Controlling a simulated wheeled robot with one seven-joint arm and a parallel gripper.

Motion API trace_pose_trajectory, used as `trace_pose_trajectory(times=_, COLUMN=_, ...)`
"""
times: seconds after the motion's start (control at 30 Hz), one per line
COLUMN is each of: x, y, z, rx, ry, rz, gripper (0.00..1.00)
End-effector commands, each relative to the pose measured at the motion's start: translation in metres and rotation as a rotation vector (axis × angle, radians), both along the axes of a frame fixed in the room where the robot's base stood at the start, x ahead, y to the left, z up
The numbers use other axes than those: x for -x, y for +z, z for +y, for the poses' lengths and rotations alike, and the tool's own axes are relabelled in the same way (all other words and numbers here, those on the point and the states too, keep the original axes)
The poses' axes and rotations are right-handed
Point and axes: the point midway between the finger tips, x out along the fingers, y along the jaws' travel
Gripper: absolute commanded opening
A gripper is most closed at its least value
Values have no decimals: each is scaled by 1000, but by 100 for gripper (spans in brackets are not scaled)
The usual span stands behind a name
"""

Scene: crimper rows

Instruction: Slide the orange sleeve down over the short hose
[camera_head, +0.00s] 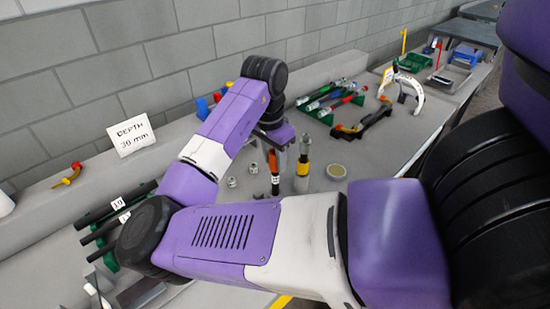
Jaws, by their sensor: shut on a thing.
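My gripper (273,158) points down over the bench, partly behind my own arm. It is shut on the orange sleeve (272,161), a small orange piece between the fingers. A dark upright piece (275,186), which looks like the short hose, is directly below and in line with the sleeve. I cannot tell how far the sleeve overlaps it. Just to the right stands a separate upright post (303,169) with a yellow-orange band and a grey lower part.
Small metal fittings (232,182) lie left of the gripper, and a round shallow dish (337,171) lies to the right. A sign (131,135) reads "DEPTH 30 mm". Dark hoses (100,222) lie in a rack at left. Racked tools (332,96) and a white arch (408,91) stand farther back.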

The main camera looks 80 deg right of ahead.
Motion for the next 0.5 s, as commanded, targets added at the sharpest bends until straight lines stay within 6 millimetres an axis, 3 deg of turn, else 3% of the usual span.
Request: trace_pose_trajectory(times=0.5, x=0, y=-13, z=0, rx=0, ry=0, rz=1, gripper=0)
